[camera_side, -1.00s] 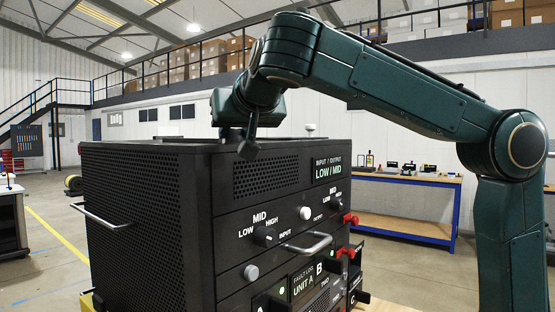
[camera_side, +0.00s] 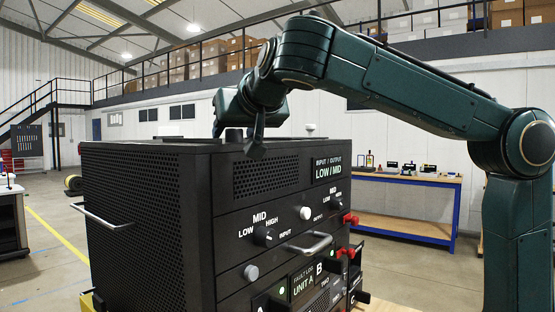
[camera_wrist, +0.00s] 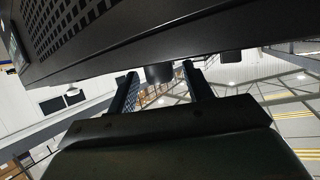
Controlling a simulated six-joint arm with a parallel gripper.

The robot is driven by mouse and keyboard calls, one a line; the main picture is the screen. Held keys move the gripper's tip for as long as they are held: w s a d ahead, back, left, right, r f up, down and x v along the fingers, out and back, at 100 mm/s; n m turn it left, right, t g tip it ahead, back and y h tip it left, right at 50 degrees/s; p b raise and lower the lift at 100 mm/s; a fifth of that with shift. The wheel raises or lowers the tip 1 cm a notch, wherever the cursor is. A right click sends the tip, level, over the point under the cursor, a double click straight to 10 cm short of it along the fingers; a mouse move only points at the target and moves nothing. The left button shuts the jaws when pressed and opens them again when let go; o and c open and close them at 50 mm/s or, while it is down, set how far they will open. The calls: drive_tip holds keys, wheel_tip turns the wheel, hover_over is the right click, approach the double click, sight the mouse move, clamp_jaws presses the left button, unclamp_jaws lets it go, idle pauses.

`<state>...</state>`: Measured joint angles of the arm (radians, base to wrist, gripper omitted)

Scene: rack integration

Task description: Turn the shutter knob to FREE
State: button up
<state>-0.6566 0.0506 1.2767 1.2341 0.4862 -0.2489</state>
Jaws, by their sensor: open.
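No label reading shutter or FREE can be made out in either view. A short black round knob (camera_side: 233,134) stands on top of the black rack unit (camera_side: 140,230), near its front edge. In the wrist view a dark round knob (camera_wrist: 158,73) shows at the unit's edge, between my fingers; it looks like the same one. My gripper (camera_side: 238,143) is at the top front edge of the unit, one finger hanging in front of the upper grille. In the wrist view my gripper (camera_wrist: 160,69) is open, its fingers apart on either side of that knob. Contact cannot be told.
The front panel has an INPUT knob (camera_side: 264,236), a white button (camera_side: 305,213), a bar handle (camera_side: 309,244) and red levers (camera_side: 350,219). A display (camera_side: 331,170) reads LOW / MID. A second dark stub (camera_wrist: 231,56) shows along the edge. A workbench (camera_side: 405,205) stands behind.

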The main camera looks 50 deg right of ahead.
drive_tip(key=shift+s+d+n+t+y, duration=0.15)
drive_tip(key=shift+n+t+y, duration=0.1)
drive_tip(key=shift+n+y, duration=0.7)
drive_tip(key=shift+w+d+n+t+y, duration=0.1)
drive_tip(key=shift+n+t+y, duration=0.2)
drive_tip(key=shift+n+y, duration=0.65)
drive_tip(key=shift+s+d+n+t+y, duration=0.15)
drive_tip(key=shift+n+t+y, duration=0.1)
drive_tip(key=shift+n+y, duration=0.7)
drive_tip(key=shift+v, duration=6.8)
drive_tip(key=s+d+f+g, duration=0.2)
drive_tip(key=s+f, duration=0.1)
drive_tip(key=f, duration=0.6)
drive_tip(key=s+d+f+g, duration=0.1)
drive_tip(key=s+f+g, duration=0.1)
drive_tip(key=f, duration=0.8)
drive_tip(key=s+d+f+g, duration=0.2)
drive_tip(key=s+f, duration=0.2)
drive_tip(key=f, duration=0.6)
drive_tip(key=shift+s+d, duration=0.25)
drive_tip(key=shift+d, duration=0.05)
drive_tip(key=shift+w+a+r+m+t+h, duration=0.3)
drive_tip(key=shift+w+a+r+t, duration=0.9)
drive_tip(key=shift+r, duration=3.75)
drive_tip(key=shift+w+a+r+m+t+h, duration=0.5)
drive_tip(key=shift+w+a+r, duration=1.15)
drive_tip(key=shift+r, duration=3.25)
drive_tip(key=shift+w+a+r+m+t+y, duration=0.15)
drive_tip(key=shift+w+a+r+t, duration=1.35)
drive_tip(key=shift+r, duration=3.45)
